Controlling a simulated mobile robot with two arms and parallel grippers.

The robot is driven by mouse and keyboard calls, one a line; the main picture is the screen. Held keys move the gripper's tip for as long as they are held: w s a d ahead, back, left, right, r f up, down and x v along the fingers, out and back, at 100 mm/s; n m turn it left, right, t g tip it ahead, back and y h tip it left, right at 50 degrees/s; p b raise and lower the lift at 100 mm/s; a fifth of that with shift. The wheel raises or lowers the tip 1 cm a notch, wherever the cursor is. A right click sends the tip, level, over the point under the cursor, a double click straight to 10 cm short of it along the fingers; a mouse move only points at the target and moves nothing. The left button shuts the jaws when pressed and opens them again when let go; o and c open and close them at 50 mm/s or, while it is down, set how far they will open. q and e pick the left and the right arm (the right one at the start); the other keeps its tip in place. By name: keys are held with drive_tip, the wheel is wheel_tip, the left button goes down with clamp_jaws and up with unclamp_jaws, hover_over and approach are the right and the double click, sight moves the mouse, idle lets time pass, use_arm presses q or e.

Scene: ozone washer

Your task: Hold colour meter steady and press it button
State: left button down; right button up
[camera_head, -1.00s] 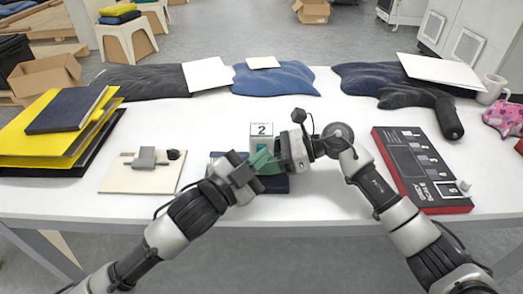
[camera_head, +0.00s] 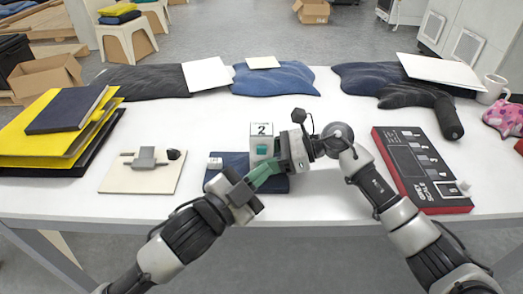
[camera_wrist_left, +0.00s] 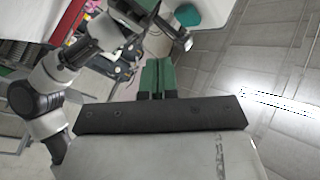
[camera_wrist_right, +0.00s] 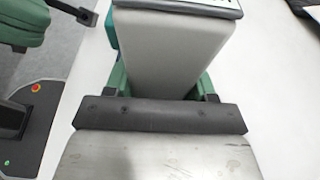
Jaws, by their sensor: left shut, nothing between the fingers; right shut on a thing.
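The colour meter (camera_head: 261,131) is a pale grey box with a "2" on its top label and a green button (camera_head: 262,150) on its front. It stands upright over a dark blue pad (camera_head: 235,160). My right gripper (camera_head: 283,152) is shut on it from the right; the right wrist view shows its grey body (camera_wrist_right: 170,50) between the fingers. My left gripper (camera_head: 270,167) is shut and empty, its green fingertips just below and in front of the button; whether they touch the meter I cannot tell. The left wrist view shows these fingers (camera_wrist_left: 157,75) together.
A beige board with a grey clamp-like part (camera_head: 140,178) lies to the left, beside yellow folders (camera_head: 40,145). Folded dark cloths (camera_head: 275,80) line the back. White table is clear between them.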

use_arm(q)
drive_tip(key=shift+s, duration=1.35)
use_arm(e)
drive_tip(key=o, duration=0.8)
